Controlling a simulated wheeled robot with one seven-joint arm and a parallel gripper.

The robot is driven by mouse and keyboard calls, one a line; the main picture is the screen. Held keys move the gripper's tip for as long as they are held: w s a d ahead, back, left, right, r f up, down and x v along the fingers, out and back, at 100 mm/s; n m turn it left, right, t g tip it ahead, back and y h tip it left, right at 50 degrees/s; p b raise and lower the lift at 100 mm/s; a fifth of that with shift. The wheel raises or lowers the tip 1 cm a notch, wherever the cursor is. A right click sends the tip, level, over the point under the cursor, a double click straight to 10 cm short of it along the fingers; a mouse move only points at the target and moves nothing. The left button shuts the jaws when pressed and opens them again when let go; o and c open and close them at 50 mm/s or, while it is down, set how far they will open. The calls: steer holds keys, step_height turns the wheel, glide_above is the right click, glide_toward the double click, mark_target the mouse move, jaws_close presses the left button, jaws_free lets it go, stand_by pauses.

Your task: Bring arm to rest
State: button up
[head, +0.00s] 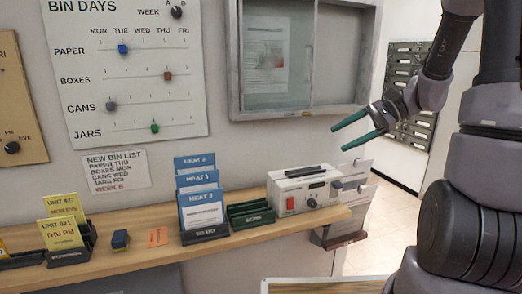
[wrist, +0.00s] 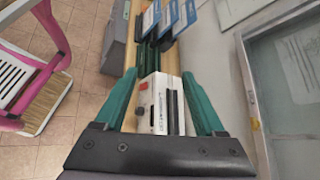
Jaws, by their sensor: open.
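My gripper (head: 358,134) is in the head view with its green fingers spread apart and nothing between them. It hangs in the air in front of the wall, above and to the right of the white box device (head: 318,190) on the shelf. My dark arm comes in from the right side of the head view. In the wrist view, my gripper (wrist: 165,100) also shows open, its two green fingers on either side of the white device (wrist: 153,105), which lies beyond them.
A wooden shelf (head: 150,246) holds blue cards (head: 203,208), a green tray (head: 250,214) and yellow cards (head: 62,233). A glass-fronted cabinet (head: 300,60) and the bin days board (head: 125,70) are on the wall. The wrist view shows a pink-framed item (wrist: 40,75) at left.

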steer(key=s+d+r+n+t+h, duration=0.2)
steer(key=s+r+n+t+h, duration=0.3)
steer(key=s+r, duration=0.7)
steer(key=s+n+h, duration=0.1)
steer(key=n+h, duration=0.1)
steer(key=h, duration=0.2)
steer(key=shift+n+t+h, duration=0.3)
steer(key=shift+t, duration=0.1)
